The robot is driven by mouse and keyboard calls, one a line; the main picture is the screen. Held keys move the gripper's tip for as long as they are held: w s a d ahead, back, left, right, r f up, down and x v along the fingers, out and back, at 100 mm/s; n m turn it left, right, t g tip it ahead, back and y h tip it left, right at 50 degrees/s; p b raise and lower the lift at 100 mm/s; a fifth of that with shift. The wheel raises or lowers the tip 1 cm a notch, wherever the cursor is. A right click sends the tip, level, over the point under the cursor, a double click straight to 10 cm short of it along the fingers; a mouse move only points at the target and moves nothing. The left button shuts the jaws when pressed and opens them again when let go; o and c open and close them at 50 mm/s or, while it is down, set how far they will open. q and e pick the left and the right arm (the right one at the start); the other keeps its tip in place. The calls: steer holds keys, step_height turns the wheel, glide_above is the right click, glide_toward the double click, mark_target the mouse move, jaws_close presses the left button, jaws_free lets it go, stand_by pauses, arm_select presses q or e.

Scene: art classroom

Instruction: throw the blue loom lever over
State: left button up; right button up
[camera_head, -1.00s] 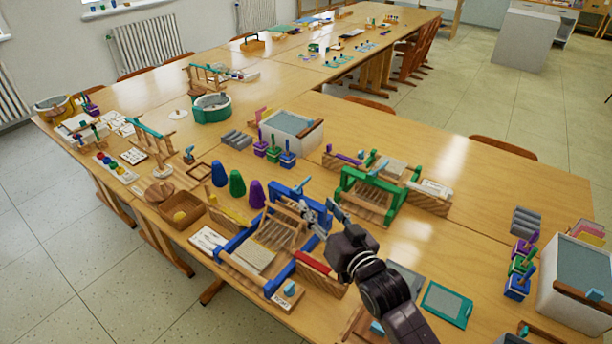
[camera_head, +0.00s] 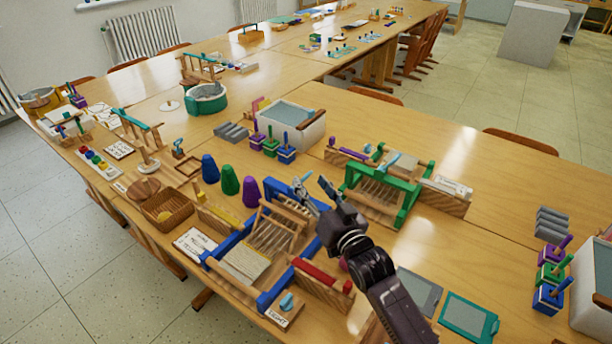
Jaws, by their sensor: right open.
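The blue loom (camera_head: 221,245) stands on the near table, with wooden bars and pale cloth in its frame. A small light-blue piece, apparently its lever (camera_head: 306,178), shows at the far right top of the frame. My right gripper (camera_head: 311,184) comes in from the lower right. Its fingers are apart, right at this lever and above the loom's far right corner. The fingers partly hide the lever, and I cannot tell whether they touch it. My left gripper is out of view.
A green loom (camera_head: 410,205) stands close on the right. Blue, green and purple cones (camera_head: 229,181) stand behind the blue loom on the left. A block marked LIGHT with a light-blue knob (camera_head: 287,302) sits at its front.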

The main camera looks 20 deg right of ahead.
mark_target(307, 178)
steer(key=w, duration=0.4)
steer(key=shift+w+a+f, duration=0.1)
steer(key=shift+a, duration=0.15)
steer(key=shift+c, duration=0.7)
jaws_close()
